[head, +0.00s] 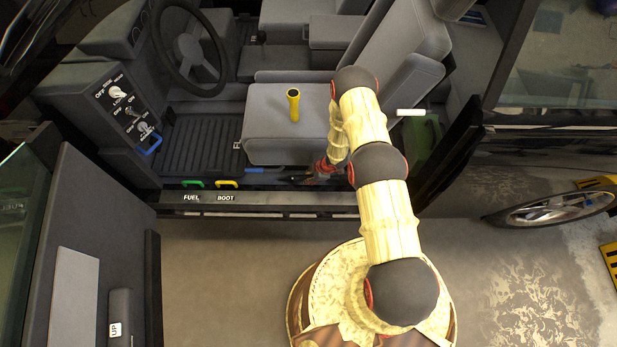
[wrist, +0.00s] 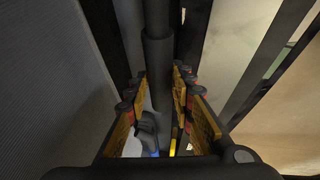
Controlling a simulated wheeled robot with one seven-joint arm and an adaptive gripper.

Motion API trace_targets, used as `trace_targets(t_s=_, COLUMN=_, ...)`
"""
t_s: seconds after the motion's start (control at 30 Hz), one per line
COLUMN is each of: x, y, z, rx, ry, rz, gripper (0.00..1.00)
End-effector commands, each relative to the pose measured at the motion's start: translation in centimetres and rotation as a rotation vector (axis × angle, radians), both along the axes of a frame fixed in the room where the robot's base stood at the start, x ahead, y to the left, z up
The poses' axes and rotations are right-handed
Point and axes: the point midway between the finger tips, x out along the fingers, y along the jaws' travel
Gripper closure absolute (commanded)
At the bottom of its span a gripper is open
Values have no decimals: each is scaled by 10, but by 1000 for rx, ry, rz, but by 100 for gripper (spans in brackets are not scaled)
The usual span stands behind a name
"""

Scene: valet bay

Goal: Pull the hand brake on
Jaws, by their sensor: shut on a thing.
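My gripper (head: 312,177) reaches down between the near seat and the door sill, at the seat's lower edge. In the wrist view, a dark round lever, which looks like the hand brake (wrist: 158,70), runs between the yellow-padded fingers of my gripper (wrist: 165,105). The fingers are closed about it. In the head view only a short dark piece shows beside the fingers, and the arm hides much of that spot. I cannot tell the lever's exact angle.
A yellow torch-like cylinder (head: 293,104) stands on the near seat (head: 262,140). Green FUEL (head: 192,184) and yellow BOOT (head: 227,183) handles sit on the sill. A blue handle (head: 152,146) hangs below the switch panel (head: 117,105). The steering wheel (head: 187,50) is farther left.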

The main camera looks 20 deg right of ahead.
Motion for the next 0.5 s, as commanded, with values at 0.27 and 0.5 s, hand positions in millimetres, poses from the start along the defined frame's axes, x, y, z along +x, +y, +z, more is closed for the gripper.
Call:
trace_targets(t_s=0.27, x=-1, y=0, z=0, rx=1, ry=1, rz=-1, gripper=100)
trace_targets(t_s=0.5, x=0, y=-1, z=4, rx=21, ry=-7, rz=-1, gripper=100)
